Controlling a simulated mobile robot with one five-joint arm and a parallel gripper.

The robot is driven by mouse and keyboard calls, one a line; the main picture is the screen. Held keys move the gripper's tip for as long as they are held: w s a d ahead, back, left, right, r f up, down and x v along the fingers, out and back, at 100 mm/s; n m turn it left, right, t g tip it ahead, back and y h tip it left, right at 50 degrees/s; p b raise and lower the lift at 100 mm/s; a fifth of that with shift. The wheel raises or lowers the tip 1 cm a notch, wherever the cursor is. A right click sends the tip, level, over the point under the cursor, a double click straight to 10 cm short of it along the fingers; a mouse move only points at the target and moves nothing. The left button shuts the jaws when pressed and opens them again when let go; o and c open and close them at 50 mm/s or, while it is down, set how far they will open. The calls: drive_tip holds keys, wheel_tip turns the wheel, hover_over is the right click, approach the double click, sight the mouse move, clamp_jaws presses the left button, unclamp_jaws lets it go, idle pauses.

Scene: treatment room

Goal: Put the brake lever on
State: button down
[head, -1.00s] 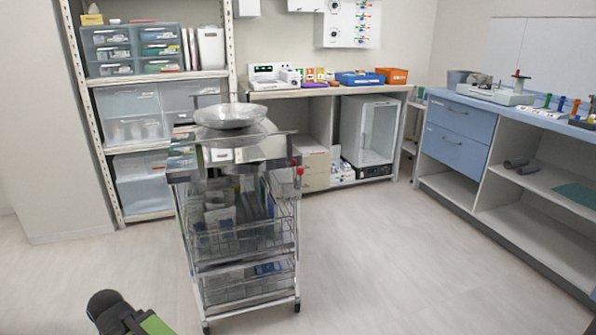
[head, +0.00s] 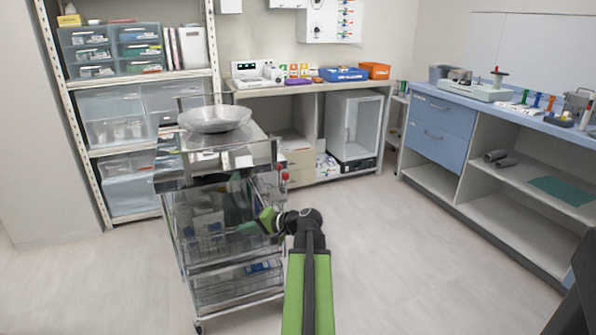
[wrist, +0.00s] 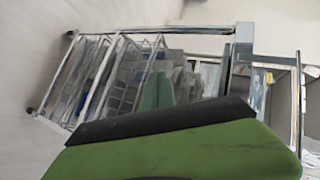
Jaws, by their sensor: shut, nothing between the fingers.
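A steel trolley (head: 190,270) with wire baskets stands left of centre in the head view. A small lever with red ends (head: 284,176) sits at its upper right side and looks like the brake lever; its exact position is too small to tell. My gripper (head: 265,217) is shut and empty. It is in front of the trolley's right side, below and a little left of the red lever, and I cannot tell whether it touches the trolley. The wrist view shows the trolley frame (wrist: 243,75) tilted behind the green gripper parts; no red lever shows there.
A steel bowl (head: 214,118) stands on the trolley top. Shelving with plastic drawers (head: 110,110) is behind left. A bench (head: 300,88) stands at the back and a blue-fronted counter (head: 440,125) on the right. The floor (head: 385,240) right of the trolley is clear.

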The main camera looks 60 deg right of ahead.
drive_tip(key=s+d+r+m+t+h, duration=0.1)
drive_tip(key=s+d+r+m+h, duration=0.1)
drive_tip(key=s+d+r, duration=0.2)
drive_tip(key=s+d+r+m+t+h+p, duration=0.1)
drive_tip(key=s+d+r+m+h, duration=0.1)
drive_tip(key=s+d, duration=0.7)
drive_tip(key=s+d+r+m+t+h, duration=0.1)
drive_tip(key=s+d+r+m+h, duration=0.1)
drive_tip(key=s+d+r, duration=0.3)
drive_tip(key=shift+s+d+r+m+t+h+p, duration=0.3)
drive_tip(key=shift+s+d+m+t+h, duration=0.1)
drive_tip(key=shift+s+d+h, duration=0.4)
drive_tip(key=shift+a, duration=0.15)
drive_tip(key=w+a+x, duration=0.1)
drive_tip(key=a+x, duration=0.1)
drive_tip(key=x, duration=1)
drive_tip(key=shift+w+a+f+b, duration=0.2)
drive_tip(key=shift+w+a+b, duration=0.05)
drive_tip(key=shift+w+b, duration=0.05)
drive_tip(key=shift+d, duration=0.1)
